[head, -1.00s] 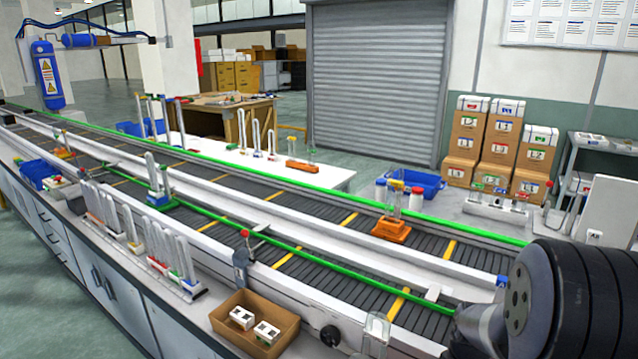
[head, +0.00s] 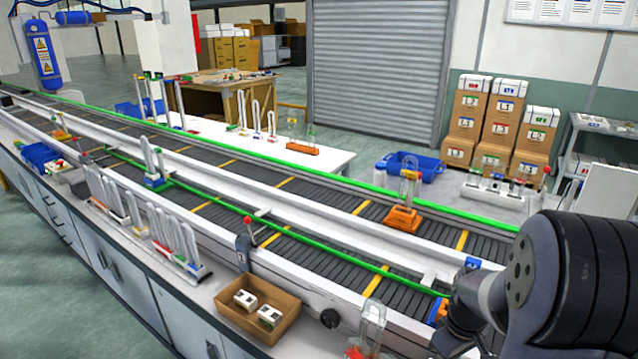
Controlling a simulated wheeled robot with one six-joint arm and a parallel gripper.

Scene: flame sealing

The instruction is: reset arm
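My arm enters at the lower right as a large dark, ribbed joint with a pale link and a dark part at its left. The fingertips of my gripper do not show; they are hidden or below the picture. The arm hangs over the right front end of the conveyor (head: 330,262). I see nothing held.
An orange carrier (head: 403,219) with clear glass stands on the belt. A green-and-blue carrier (head: 154,181) is farther left. A cardboard box (head: 228,310) with white blocks, a tube rack (head: 199,271) and a clear glass piece (head: 372,322) line the front counter.

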